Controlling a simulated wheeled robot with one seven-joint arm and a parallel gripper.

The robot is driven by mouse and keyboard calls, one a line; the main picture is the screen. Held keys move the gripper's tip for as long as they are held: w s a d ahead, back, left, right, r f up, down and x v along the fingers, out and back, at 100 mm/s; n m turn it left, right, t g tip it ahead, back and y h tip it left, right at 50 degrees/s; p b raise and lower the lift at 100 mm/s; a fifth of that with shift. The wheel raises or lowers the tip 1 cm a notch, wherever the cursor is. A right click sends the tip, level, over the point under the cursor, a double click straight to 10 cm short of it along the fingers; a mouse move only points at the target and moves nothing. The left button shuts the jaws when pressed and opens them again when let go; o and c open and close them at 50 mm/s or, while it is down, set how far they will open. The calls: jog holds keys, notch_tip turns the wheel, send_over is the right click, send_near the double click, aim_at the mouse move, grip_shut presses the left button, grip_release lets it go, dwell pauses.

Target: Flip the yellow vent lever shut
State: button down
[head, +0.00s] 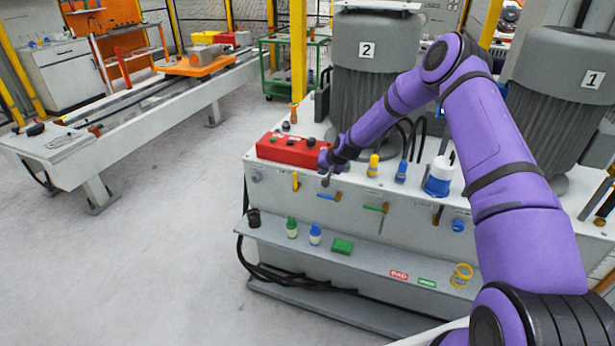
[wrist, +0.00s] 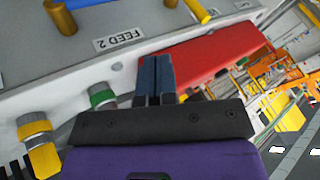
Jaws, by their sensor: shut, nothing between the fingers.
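The yellow vent lever (head: 296,181) appears in the head view as a small upright yellow handle on the front face of the grey cabinet, below the red box. My gripper (head: 326,178) is just right of it, close to the cabinet's top front edge and apart from the lever. In the wrist view my gripper (wrist: 154,75) is shut, its dark blue fingers together with nothing between them. A yellow handle (wrist: 197,10) is partly cut off at the top of the wrist view; I cannot tell if it is the same lever.
The red box (head: 294,148) lies on the cabinet top (head: 256,158). Blue (head: 327,196) and green (head: 374,208) levers are on the front face to the right. Below, a shelf (head: 375,267) carries small bottles and a green block. Open floor lies left.

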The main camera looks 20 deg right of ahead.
aim_at(296, 180)
jog(key=x, duration=0.9)
jog(key=shift+w+f, duration=0.15)
jog(key=shift+f, duration=0.2)
jog(key=a, duration=0.1)
jog(key=w+a, duration=0.1)
jog(key=a, duration=0.1)
jog(key=shift+w+a, duration=0.35)
jog(key=shift+a+r, duration=0.1)
